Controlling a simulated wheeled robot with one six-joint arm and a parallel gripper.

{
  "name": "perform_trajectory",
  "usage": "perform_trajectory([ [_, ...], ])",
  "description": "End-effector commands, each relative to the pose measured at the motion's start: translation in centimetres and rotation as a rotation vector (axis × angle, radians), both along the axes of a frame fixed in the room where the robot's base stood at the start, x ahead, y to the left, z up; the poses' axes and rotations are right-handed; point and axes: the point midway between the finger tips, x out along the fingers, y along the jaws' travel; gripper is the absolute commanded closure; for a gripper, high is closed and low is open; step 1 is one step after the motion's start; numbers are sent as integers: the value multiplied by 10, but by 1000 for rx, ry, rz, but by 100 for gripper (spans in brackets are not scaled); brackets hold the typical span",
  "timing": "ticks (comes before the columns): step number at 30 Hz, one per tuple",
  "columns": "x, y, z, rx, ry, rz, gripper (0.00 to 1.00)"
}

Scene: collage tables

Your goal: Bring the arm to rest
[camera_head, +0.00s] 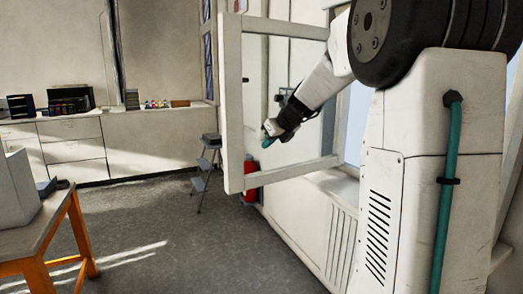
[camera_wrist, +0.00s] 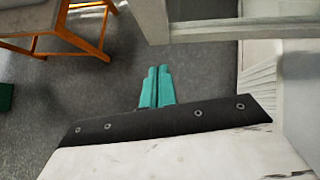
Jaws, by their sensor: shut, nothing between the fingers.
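My gripper (camera_head: 270,130) is at the end of my raised arm in the head view, in front of the open white window frame. In the wrist view its two teal fingers (camera_wrist: 157,88) lie side by side, closed together, with nothing between them. Grey floor shows beyond the fingertips.
The open window sash (camera_head: 232,110) stands close to my gripper. A table with orange legs (camera_head: 78,228) is at the lower left. A step stool (camera_head: 205,172) and a red cylinder (camera_head: 250,188) stand near the wall. White cabinets (camera_head: 75,145) line the back. The floor between is clear.

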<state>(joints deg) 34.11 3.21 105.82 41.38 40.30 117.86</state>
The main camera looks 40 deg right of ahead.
Motion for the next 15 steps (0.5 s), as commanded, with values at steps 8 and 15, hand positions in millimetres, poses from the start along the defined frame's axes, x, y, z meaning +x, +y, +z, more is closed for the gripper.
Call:
perform_trajectory([
  [8, -6, 2, 7, 0, 0, 1, 100],
  [15, -9, 7, 3, -119, 14, 152, 100],
])
